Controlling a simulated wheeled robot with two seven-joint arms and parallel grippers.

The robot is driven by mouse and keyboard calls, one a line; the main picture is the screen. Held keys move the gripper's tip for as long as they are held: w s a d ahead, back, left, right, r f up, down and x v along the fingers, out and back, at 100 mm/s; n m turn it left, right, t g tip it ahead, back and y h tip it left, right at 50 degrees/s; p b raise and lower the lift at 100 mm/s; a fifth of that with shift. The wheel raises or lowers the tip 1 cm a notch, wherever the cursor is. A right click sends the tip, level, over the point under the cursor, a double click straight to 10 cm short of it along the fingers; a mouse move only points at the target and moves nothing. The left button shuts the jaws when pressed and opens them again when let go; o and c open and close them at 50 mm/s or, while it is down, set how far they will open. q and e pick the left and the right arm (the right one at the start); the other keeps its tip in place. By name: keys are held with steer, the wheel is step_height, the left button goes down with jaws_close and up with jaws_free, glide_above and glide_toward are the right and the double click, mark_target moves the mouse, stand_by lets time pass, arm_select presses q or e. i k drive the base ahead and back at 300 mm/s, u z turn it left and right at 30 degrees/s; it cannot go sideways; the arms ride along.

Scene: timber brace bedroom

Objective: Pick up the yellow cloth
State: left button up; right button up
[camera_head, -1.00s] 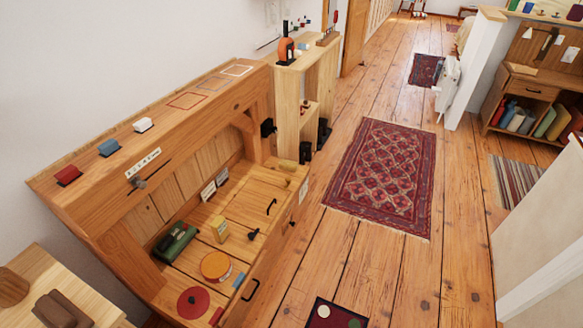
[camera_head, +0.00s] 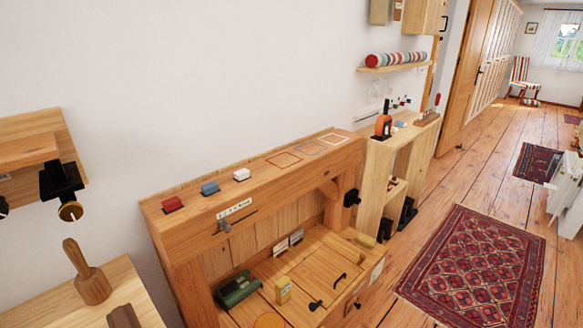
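I cannot make out a yellow cloth in the head view. The wooden desk (camera_head: 256,195) stands at the centre against the white wall. A small yellow block-like item (camera_head: 283,290) stands on its lower surface beside a dark green object (camera_head: 236,289). A round orange-yellow item (camera_head: 269,320) is cut off by the bottom edge. Neither of my grippers is in view.
A pale shelf unit (camera_head: 380,165) stands beyond the desk. A side table (camera_head: 137,281) with a wooden mallet (camera_head: 88,272) is at lower left, below a wall rack (camera_head: 37,130). A red patterned rug (camera_head: 480,270) lies on open wooden floor at right.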

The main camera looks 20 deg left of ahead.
mark_target(362, 239)
steer(key=u, duration=0.05)
steer(key=k, duration=0.6)
steer(key=z, duration=0.45)
steer(key=i, duration=0.7)
steer(key=z, duration=0.9)
steer(key=i, duration=3.65)
steer(key=u, duration=1.9)
steer(key=i, duration=1.05)
steer(key=u, duration=0.9)
